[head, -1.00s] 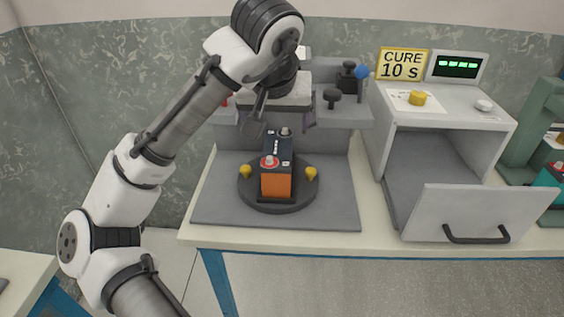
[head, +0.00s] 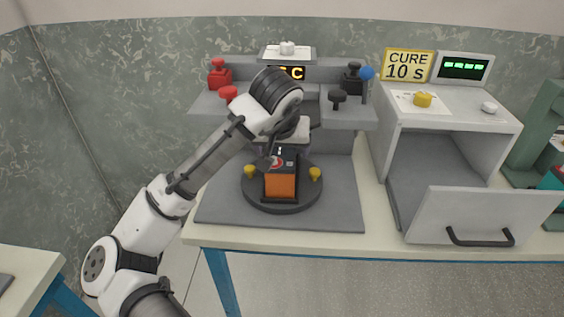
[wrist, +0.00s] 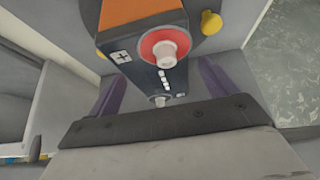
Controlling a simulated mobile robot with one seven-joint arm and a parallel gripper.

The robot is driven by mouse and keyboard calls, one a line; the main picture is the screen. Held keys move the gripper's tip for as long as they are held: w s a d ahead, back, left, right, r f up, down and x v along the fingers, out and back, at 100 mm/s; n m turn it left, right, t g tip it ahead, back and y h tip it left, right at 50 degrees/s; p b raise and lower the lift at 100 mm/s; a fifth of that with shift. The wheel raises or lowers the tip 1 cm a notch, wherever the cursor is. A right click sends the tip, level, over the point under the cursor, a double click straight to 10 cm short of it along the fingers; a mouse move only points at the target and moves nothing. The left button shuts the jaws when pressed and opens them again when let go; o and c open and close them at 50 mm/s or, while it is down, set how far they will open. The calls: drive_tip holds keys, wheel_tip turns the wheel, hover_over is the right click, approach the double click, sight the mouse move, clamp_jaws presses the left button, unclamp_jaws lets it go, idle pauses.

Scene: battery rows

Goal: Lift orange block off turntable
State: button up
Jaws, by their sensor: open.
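The orange block (head: 280,184) is a battery with an orange front and a dark top. It stands upright on the round dark turntable (head: 283,206), between two yellow knobs. In the wrist view its dark top (wrist: 158,70) shows a red-ringed post and a second post. My gripper (wrist: 158,95) is open, with one purple finger on each side of the block's dark top. I cannot tell whether the fingers touch it. In the head view the wrist hides the fingers and the block's back part.
Behind stands a grey fixture (head: 340,112) with red and black clamps and a blue knob. At right is a grey cure box (head: 456,112) with its door (head: 485,214) hanging open. A grey mat (head: 225,203) lies under the turntable, bare at both sides.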

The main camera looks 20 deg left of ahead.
clamp_jaws()
drive_tip(key=shift+r, duration=0.15)
idle(0.4)
